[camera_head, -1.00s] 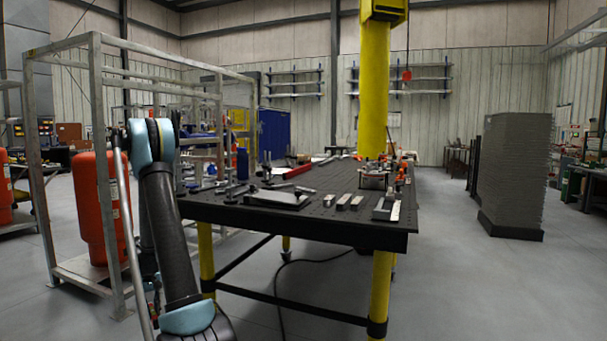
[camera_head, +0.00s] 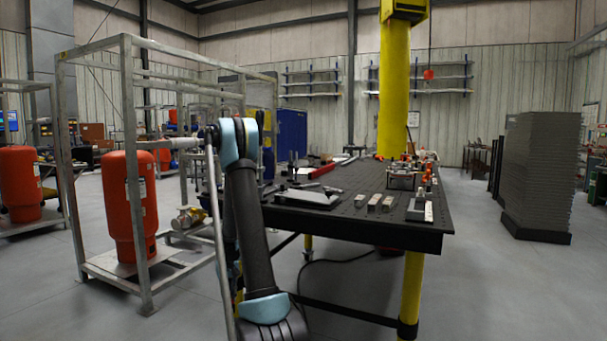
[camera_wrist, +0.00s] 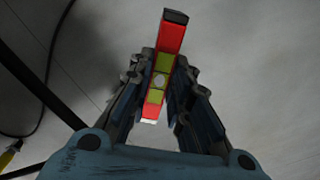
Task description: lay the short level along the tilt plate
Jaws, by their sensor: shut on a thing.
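The short level (camera_wrist: 171,38) is a red bar with yellow-green windows around a round vial and a dark end cap. It shows in the wrist view, between the fingers of my gripper (camera_wrist: 160,85), which is shut on it around its middle. My gripper and the level cannot be made out in the head view. On the near left part of the dark table there is a low grey plate (camera_head: 306,198), which looks like the tilt plate. Nothing can be seen lying along it.
The dark perforated table (camera_head: 345,222) also bears small grey blocks (camera_head: 374,201), a block-like fixture (camera_head: 419,209) and a red bar (camera_head: 322,171). A yellow column (camera_head: 394,90) rises behind. A metal frame with a red tank (camera_head: 128,205) stands left.

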